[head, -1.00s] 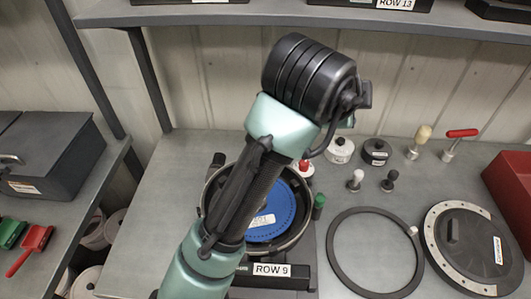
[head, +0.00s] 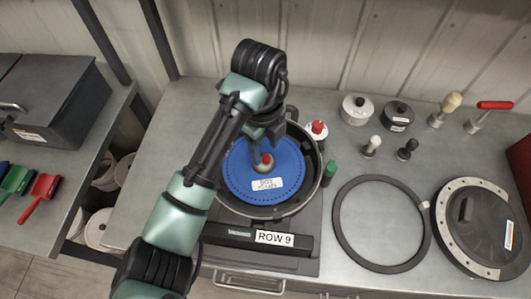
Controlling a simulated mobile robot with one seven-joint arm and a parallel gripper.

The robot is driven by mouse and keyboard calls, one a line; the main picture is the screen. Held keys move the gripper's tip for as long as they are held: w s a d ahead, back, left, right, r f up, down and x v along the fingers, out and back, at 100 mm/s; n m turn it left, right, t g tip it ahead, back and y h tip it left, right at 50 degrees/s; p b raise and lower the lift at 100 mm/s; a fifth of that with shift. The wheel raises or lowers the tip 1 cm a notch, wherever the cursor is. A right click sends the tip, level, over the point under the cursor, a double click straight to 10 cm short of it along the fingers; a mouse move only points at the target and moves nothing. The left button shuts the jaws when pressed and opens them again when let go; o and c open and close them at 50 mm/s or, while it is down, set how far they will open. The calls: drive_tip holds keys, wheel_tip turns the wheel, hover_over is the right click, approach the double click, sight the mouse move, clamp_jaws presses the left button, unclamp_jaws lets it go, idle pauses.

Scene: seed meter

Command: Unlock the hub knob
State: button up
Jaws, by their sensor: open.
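The seed meter housing (head: 314,190) is a round dark bowl on a black base labelled ROW 9. A blue seed disc (head: 240,180) with a white label lies inside it. The hub knob (head: 266,159), red-topped, stands at the disc's middle. My gripper (head: 266,140) is over the back part of the disc, just behind and above the knob in the picture. Its jaws are open and hold nothing that I can see. The arm hides the left rim of the housing, and the fingertips are small and partly dark against the housing.
A red-and-white knob (head: 317,131) and a green knob (head: 329,173) stand right of the housing. A black ring (head: 337,225) and a round black cover (head: 460,240) lie further right. Small canisters and handled tools stand behind them.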

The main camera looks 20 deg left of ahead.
sight(265, 157)
drive_tip(key=shift+w+f, duration=0.1)
drive_tip(key=shift+f, duration=1.4)
drive_tip(key=shift+c, duration=0.2)
clamp_jaws()
